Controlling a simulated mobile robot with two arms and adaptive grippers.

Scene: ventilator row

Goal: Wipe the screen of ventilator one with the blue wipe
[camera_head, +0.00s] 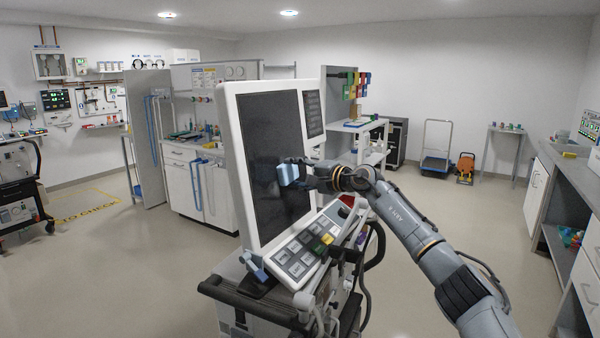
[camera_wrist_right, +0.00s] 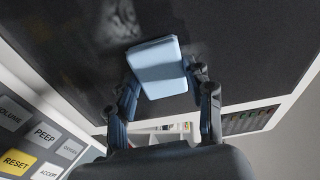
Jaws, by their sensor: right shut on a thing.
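The ventilator's dark screen (camera_head: 268,150) stands upright in a white frame in the middle of the head view. I cannot tell from a label that it is ventilator one. My right gripper (camera_head: 296,174) is shut on the blue wipe (camera_head: 288,172), in front of the screen's right half. In the right wrist view, the wipe (camera_wrist_right: 157,67) sits folded between the fingertips of my right gripper (camera_wrist_right: 163,88), against or very near the screen (camera_wrist_right: 230,45). A pale smudge shows on the screen at the upper left there. My left gripper is not in view.
A keypad (camera_head: 298,252) with a yellow key juts out below the screen; it also shows in the right wrist view (camera_wrist_right: 35,140). A cart handle (camera_head: 250,305) is at the front. A counter (camera_head: 575,200) runs along the right. Open floor lies on both sides.

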